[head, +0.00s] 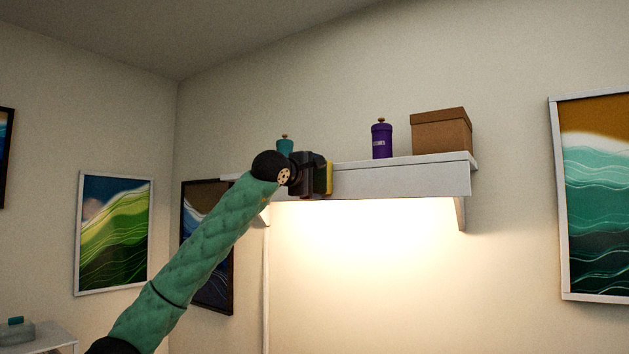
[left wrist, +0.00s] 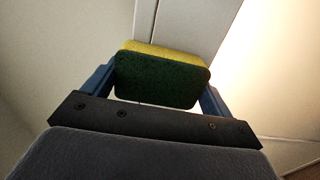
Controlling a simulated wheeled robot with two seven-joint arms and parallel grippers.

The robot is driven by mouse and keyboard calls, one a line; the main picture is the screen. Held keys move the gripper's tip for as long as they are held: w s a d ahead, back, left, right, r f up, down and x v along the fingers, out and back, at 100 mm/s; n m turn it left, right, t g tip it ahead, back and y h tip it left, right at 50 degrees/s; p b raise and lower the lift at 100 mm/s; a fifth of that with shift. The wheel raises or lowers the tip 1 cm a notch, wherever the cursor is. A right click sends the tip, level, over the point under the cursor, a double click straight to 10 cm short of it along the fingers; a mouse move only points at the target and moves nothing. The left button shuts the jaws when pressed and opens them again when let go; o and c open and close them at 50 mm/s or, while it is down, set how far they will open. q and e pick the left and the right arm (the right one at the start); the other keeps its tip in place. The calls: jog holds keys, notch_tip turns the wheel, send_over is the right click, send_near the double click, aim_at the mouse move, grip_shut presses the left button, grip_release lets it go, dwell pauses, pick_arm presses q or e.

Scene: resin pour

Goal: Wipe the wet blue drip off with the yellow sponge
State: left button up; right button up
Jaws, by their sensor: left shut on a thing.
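My left gripper (head: 315,175) is raised in front of the left part of the white shelf. It is shut on the yellow sponge (head: 329,178), which shows as a thin yellow edge in the head view. In the left wrist view the sponge (left wrist: 162,76) sits between the two fingers, its dark green scouring side towards the camera and its yellow side facing away, towards a white surface. I cannot tell whether the sponge touches the shelf. No wet blue drip shows in either view; the gripper and sponge hide part of the shelf front. My right gripper is not in view.
The white shelf (head: 400,183) holds a teal bottle (head: 285,146), a purple bottle (head: 381,141) and a brown box (head: 440,131). Light glows on the wall below it. Framed pictures hang nearby, one dark-framed (head: 207,245) behind my left arm. The shelf front right of the gripper is clear.

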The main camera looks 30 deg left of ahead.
pick_arm(q)
jog(key=shift+a, duration=0.55)
jog(key=shift+w+a+r, duration=0.1)
jog(key=shift+w+a, duration=0.05)
jog(key=shift+a, duration=0.45)
jog(key=s+a+b, duration=0.1)
jog(key=s+a, duration=0.4)
jog(key=shift+s+a+b, duration=0.2)
jog(key=shift+s+b, duration=0.15)
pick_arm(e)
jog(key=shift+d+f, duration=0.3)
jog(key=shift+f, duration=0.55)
